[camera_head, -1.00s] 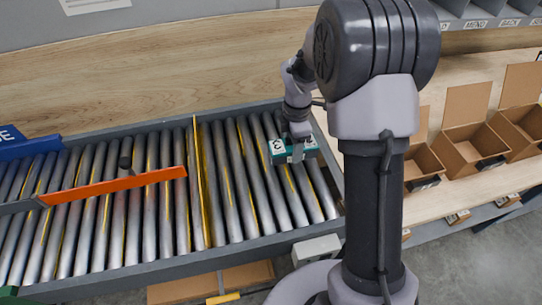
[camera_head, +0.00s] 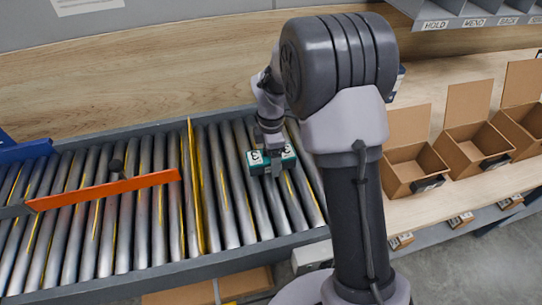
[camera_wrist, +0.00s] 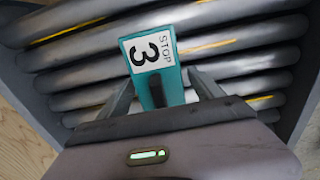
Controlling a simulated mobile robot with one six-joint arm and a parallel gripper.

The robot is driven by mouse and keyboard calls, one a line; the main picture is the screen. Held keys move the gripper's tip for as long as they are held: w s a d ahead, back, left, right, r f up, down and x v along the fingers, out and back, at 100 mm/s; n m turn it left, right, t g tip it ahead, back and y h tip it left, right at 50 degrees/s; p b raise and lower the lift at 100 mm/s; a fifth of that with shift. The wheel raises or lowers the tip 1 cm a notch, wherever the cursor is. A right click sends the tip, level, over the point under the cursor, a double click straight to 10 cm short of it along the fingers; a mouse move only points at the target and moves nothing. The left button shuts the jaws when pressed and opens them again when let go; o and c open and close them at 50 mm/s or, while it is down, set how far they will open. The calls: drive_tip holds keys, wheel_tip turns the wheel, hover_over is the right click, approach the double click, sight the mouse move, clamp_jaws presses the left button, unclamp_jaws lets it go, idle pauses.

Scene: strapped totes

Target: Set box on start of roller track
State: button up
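The teal box (camera_head: 282,162) has white labels marked 3. It is over the roller track (camera_head: 228,190), near the track's right end, to the right of the yellow divider. Whether the box's underside touches the rollers is hidden.
A yellow divider (camera_head: 196,185) stands across the track. An orange bar (camera_head: 105,190) crosses the rollers to its left. Open cardboard boxes (camera_head: 412,170) stand on the wooden bench at the right. A shelf (camera_head: 480,15) hangs above them. Several rollers beside the teal box are bare.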

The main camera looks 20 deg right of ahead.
wheel_tip(320, 180, up, 12)
drive_tip(key=p, duration=0.4)
drive_tip(key=shift+r+p, duration=0.15)
drive_tip(key=shift+p, duration=0.25)
drive_tip(key=s+a+r+m+t+y, duration=0.1)
drive_tip(key=s+a+r+m+t, duration=0.15)
drive_tip(key=s+r+m, duration=1.05)
drive_tip(key=s+a+r+m+t+y, duration=0.1)
drive_tip(key=s+m+t, duration=0.2)
drive_tip(key=s+m, duration=0.6)
drive_tip(key=s, duration=0.3)
drive_tip(key=shift+a+r, duration=0.2)
drive_tip(key=shift+s, duration=0.1)
